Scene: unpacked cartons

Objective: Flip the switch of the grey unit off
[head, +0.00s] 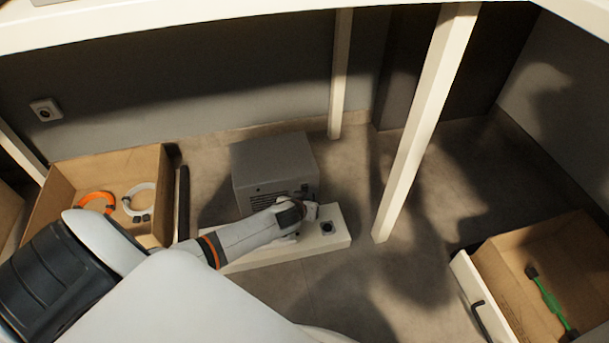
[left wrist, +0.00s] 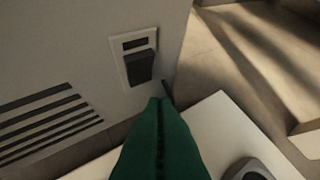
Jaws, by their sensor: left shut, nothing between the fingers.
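The grey unit (head: 275,168) is a box standing on the floor under the table, with vent slots on its front. In the left wrist view its front (left wrist: 75,60) fills the upper left. Its switch (left wrist: 139,67) is a dark rocker in a pale frame, right of the vents, with a dark slot above it. I cannot tell which way the rocker is set. My left gripper (head: 312,210) is in front of the unit's right side. Its green fingers (left wrist: 160,103) are shut and empty, just below the switch, apparently apart from it. My right gripper is not in view.
A white block (head: 338,241) with a round dark socket (head: 327,228) lies before the unit. An open carton (head: 62,195) with orange and white coils stands left. Another carton (head: 510,257) with a green cable is right. A white table leg (head: 420,130) stands right of the unit.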

